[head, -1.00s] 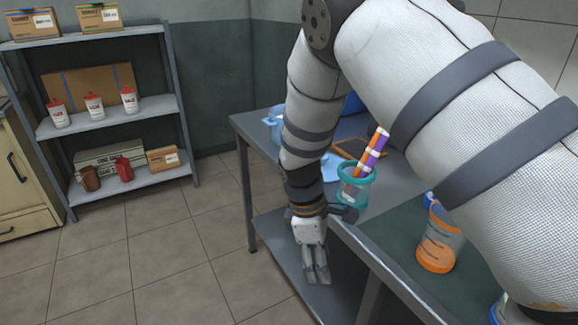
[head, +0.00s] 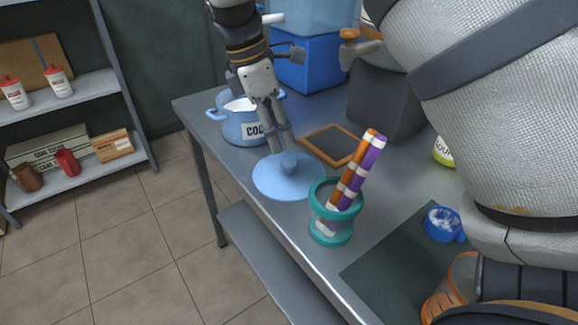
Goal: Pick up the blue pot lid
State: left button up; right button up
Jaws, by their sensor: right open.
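The blue pot lid (head: 270,182) is a light blue disc with a round knob, lying flat on the grey metal table near its left edge. My right gripper (head: 282,146) is open and points down, with its fingertips close above or at the lid's knob. I cannot tell whether they touch the knob. The blue pot (head: 233,127), labelled "COO…", stands just behind and left of the lid, partly hidden by the gripper. My left gripper is not in view.
A teal holder (head: 331,232) with orange and purple sticks stands close right of the lid. A wood-framed slate (head: 328,144), blue crate (head: 307,66) and dark block (head: 383,100) lie behind. A blue cup (head: 443,223) and orange-tinted container (head: 447,290) are at right.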

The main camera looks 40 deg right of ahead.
aim_at(288, 162)
jog(key=x, duration=0.7)
jog(key=shift+s+f, duration=0.1)
jog(key=shift+f, duration=0.3)
grip_shut()
